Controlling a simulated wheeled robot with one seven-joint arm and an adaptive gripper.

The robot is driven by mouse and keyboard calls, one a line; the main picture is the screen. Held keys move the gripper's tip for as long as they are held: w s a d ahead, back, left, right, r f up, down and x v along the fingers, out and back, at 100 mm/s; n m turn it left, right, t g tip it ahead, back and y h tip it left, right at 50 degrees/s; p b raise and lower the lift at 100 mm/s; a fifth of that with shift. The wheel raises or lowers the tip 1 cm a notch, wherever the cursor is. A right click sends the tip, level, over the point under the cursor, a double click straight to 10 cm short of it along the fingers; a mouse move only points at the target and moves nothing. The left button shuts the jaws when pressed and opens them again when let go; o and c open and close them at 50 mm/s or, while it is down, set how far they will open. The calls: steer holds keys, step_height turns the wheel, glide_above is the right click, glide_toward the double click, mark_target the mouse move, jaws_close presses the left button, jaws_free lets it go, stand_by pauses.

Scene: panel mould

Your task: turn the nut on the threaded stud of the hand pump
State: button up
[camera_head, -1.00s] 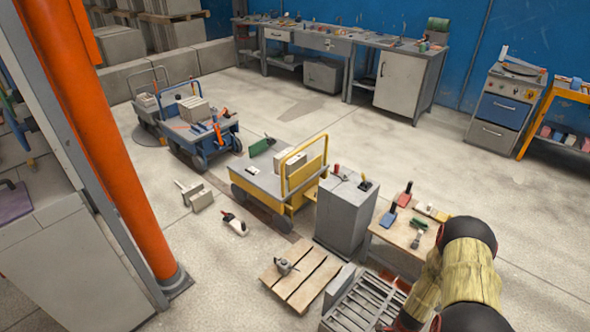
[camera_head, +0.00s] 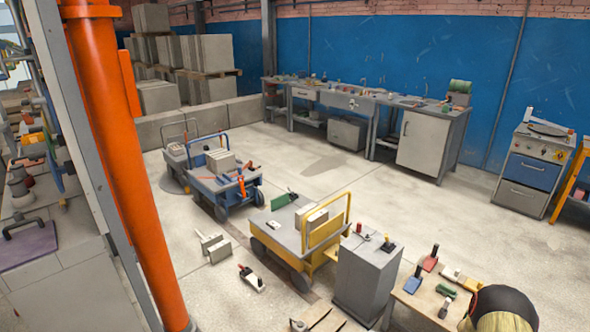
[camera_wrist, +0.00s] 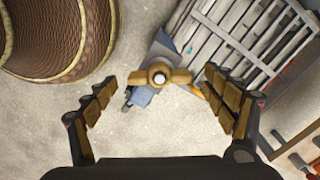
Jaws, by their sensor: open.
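My gripper (camera_wrist: 160,78) is open in the wrist view, with one finger on each side and its pads apart. Between the fingertips shows a brass-coloured, two-winged piece with a pale round centre, which looks like the nut (camera_wrist: 177,76) on its stud, seen end-on. Neither finger appears to touch it. A blue-grey body (camera_wrist: 141,97) shows partly behind it; I cannot tell whether this is the hand pump. In the head view my gripper is out of frame, and I cannot pick out the nut there.
The wrist view shows a grey slatted rack (camera_wrist: 240,32) and a large brown patterned round thing (camera_wrist: 60,38). The head view shows a grey cabinet (camera_head: 366,282), a small wooden table (camera_head: 412,309), a yellow-railed cart (camera_head: 284,236) and an orange post (camera_head: 125,160). Open floor lies beyond.

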step_height(320, 180, up, 11)
stand_by(0.7)
steer(key=shift+f, duration=0.1)
steer(key=shift+c, duration=0.4)
